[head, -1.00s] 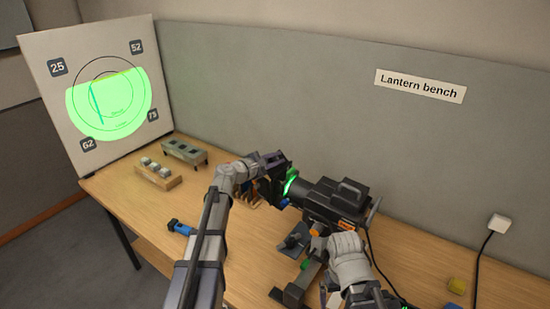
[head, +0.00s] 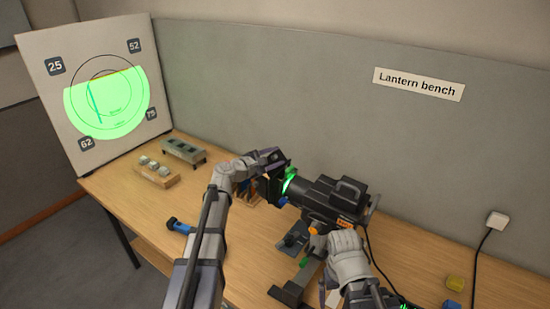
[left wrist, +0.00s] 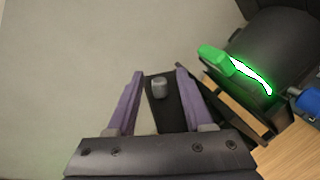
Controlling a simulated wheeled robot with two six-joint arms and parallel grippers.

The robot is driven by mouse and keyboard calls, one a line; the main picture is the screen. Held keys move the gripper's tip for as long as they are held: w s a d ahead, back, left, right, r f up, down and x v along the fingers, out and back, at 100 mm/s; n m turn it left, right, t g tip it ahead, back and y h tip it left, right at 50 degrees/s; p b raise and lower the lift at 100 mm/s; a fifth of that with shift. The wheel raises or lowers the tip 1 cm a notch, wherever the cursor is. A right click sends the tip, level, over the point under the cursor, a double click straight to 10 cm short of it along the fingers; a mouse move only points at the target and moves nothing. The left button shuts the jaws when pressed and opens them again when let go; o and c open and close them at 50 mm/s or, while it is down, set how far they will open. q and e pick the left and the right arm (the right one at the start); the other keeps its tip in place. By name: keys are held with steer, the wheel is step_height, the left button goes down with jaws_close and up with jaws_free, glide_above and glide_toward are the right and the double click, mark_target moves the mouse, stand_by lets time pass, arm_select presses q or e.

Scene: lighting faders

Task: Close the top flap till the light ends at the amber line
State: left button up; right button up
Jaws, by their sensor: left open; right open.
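The black lantern (head: 328,200) stands on the bench, facing the white target board (head: 45,100). Its green light patch (head: 105,115) has a straight, slightly slanted upper edge. A thin amber trace (head: 122,73) shows along part of that edge. My left gripper (head: 272,163) is at the lantern's front. In the left wrist view its purple fingers (left wrist: 158,95) are open on either side of a grey knob on a dark plate (left wrist: 160,88), perhaps the top flap; I cannot tell contact. A green tab (left wrist: 214,60) is beside them. My right gripper (head: 326,290) is open low by the lantern, partly hidden.
A blue tab (left wrist: 306,100) shows beside the lantern's front. A grey slotted rack (head: 183,151), a wooden block with pale knobs (head: 157,172) and a blue-black tool (head: 180,226) lie left on the bench. Cables run down at the right.

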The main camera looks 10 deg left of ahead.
arm_select(q)
steer(key=shift+s, duration=0.1)
steer(key=p+v, duration=0.1)
steer(key=v, duration=0.6)
steer(key=shift+s+a+p, duration=0.2)
steer(key=shift+s+p, duration=0.05)
steer(key=shift+p, duration=0.05)
